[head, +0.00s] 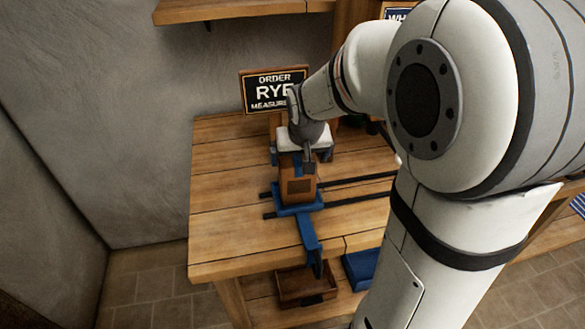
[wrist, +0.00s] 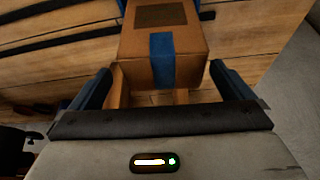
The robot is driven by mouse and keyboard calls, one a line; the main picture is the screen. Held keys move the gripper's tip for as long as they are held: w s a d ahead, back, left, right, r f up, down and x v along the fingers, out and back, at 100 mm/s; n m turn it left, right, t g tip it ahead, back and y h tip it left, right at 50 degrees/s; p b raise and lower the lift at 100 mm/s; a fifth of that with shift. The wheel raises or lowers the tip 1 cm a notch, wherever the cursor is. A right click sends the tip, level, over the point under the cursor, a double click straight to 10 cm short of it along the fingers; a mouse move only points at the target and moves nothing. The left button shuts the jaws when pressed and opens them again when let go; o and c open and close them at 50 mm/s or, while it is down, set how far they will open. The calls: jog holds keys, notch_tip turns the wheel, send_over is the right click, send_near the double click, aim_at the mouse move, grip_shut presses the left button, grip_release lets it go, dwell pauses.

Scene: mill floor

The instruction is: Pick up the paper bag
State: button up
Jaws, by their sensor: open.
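A brown, box-shaped thing with a dark rectangular patch (head: 300,186), which I take to be the paper bag, stands on a blue base (head: 284,208) on the wooden table. In the wrist view the bag (wrist: 150,58) shows its patch and a blue strip on its near side. My gripper (head: 303,158) is at the bag's upper end and hides part of it. In the wrist view my gripper (wrist: 162,80) is open, with one finger on each side of the bag's near end. Gaps show between the fingers and the bag.
Dark rails (head: 360,180) run right from the base. A blue arm (head: 310,235) reaches over the front edge above a wooden tray (head: 303,284). The table's left side is bare.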

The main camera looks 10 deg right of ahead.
aim_at(297, 178)
jog(key=x, duration=0.4)
jog(key=shift+s+a+f+p, duration=0.25)
jog(key=shift+f+p, duration=0.05)
jog(key=shift+f, duration=0.15)
jog(key=shift+w+f, duration=0.2)
jog(key=shift+f, duration=0.3)
jog(key=shift+c, duration=0.4)
jog(key=shift+r, duration=0.1)
jog(key=c, duration=1.1)
